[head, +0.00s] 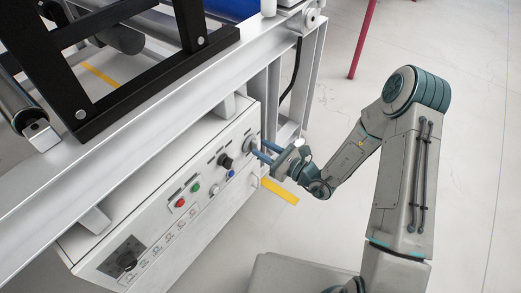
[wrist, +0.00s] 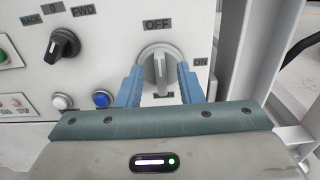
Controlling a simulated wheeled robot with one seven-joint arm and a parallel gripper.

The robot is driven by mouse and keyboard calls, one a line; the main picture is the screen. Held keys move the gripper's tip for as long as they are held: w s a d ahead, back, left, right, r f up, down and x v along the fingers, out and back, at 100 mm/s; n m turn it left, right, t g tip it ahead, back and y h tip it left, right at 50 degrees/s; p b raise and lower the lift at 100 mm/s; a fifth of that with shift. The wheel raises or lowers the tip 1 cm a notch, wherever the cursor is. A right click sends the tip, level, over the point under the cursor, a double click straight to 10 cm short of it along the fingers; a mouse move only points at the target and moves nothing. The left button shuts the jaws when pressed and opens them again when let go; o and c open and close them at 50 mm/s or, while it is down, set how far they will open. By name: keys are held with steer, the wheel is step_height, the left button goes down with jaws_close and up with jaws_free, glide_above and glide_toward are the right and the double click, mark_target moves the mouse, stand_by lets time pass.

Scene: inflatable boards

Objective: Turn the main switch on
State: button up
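The main switch (wrist: 160,70) is a grey round knob with a raised handle on the white control panel (head: 150,235). Its handle stands nearly upright, towards the OFF label (wrist: 157,25); the ON label (wrist: 201,60) is to its right. My gripper (head: 258,147) reaches the panel's right end in the head view. In the wrist view its two blue fingers stand on either side of the knob, with gaps between them and the handle. The gripper is open. Whether the fingers touch the knob's round base cannot be told.
A black selector knob (wrist: 62,45) sits left of the switch, with a white button (wrist: 62,101) and a blue button (wrist: 103,99) below. Red (head: 180,203) and green (head: 195,188) buttons are farther left. Metal frame legs (head: 309,80) stand close on the right.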

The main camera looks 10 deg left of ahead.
steer(key=shift+x, duration=0.85)
jaws_close()
steer(key=shift+m, duration=0.3)
steer(key=shift+w+d+f+m+p, duration=0.1)
steer(key=shift+w+f+m+p, duration=0.15)
steer(key=shift+m+p, duration=2.35)
steer(key=shift+w+d+f+m+p, duration=0.2)
steer(key=shift+m+p, duration=1.65)
steer(key=shift+m, duration=1.35)
steer(key=shift+w+f+m+p, duration=0.2)
steer(key=shift+f+m+p, duration=0.1)
steer(key=shift+m+p, duration=2.3)
steer(key=shift+m+b, duration=0.35)
steer(key=shift+m, duration=0.05)
